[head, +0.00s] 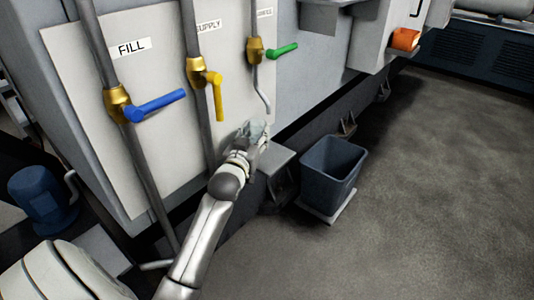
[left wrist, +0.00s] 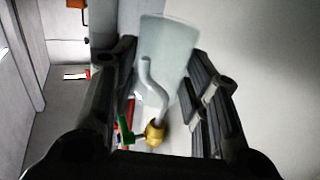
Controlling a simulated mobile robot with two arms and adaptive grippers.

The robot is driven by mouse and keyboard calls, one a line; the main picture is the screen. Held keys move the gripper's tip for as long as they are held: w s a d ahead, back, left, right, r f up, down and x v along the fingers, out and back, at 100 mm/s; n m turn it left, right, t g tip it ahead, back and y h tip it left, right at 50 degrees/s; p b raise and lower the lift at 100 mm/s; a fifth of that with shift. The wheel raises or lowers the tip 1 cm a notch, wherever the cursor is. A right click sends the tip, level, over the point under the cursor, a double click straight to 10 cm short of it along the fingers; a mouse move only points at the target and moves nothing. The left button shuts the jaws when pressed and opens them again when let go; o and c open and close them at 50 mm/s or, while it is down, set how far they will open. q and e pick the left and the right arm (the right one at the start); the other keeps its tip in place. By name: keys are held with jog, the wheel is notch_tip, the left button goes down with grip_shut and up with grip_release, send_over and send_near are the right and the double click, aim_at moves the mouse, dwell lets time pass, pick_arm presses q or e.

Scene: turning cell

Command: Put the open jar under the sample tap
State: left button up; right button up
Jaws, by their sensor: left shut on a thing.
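My left gripper (head: 251,146) is shut on a pale, see-through jar (head: 257,129), just below the sample tap's spout. In the left wrist view the jar (left wrist: 172,40) shows between the dark fingers of the gripper (left wrist: 160,62). The sample tap (head: 256,50) has a brass body, a green handle (head: 282,50) and a thin bent spout (head: 264,101). In the left wrist view the spout (left wrist: 152,85) overlaps the jar; I cannot tell whether its tip is over the mouth. The jar's opening and base are not clear. My right gripper is not in view.
To the left on the panel are a yellow-handled SUPPLY valve (head: 219,95) and a blue-handled FILL valve (head: 158,106) on vertical pipes. A grey ledge (head: 276,160) lies below the spout. A dark blue bin (head: 332,170) stands on the floor to the right. Open floor (head: 430,190) lies beyond it.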

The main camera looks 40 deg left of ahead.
pick_arm(q)
jog(key=w+f, duration=0.1)
jog(key=w+f+b, duration=0.1)
jog(key=w+f, duration=0.1)
jog(key=shift+w+a+f, duration=0.15)
jog(key=shift+w, duration=0.15)
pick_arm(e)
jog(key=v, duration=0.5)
pick_arm(q)
jog(key=w+f, duration=0.1)
jog(key=w+f+b, duration=0.1)
jog(key=shift+w+a+f, duration=0.15)
jog(key=shift+w+f, duration=0.05)
jog(key=shift+f, duration=0.2)
jog(key=shift+w+f+b, duration=0.3)
jog(key=shift+f+b, duration=0.05)
jog(key=shift+b, duration=0.1)
jog(key=shift+f+b, duration=0.55)
jog(key=shift+f, duration=0.9)
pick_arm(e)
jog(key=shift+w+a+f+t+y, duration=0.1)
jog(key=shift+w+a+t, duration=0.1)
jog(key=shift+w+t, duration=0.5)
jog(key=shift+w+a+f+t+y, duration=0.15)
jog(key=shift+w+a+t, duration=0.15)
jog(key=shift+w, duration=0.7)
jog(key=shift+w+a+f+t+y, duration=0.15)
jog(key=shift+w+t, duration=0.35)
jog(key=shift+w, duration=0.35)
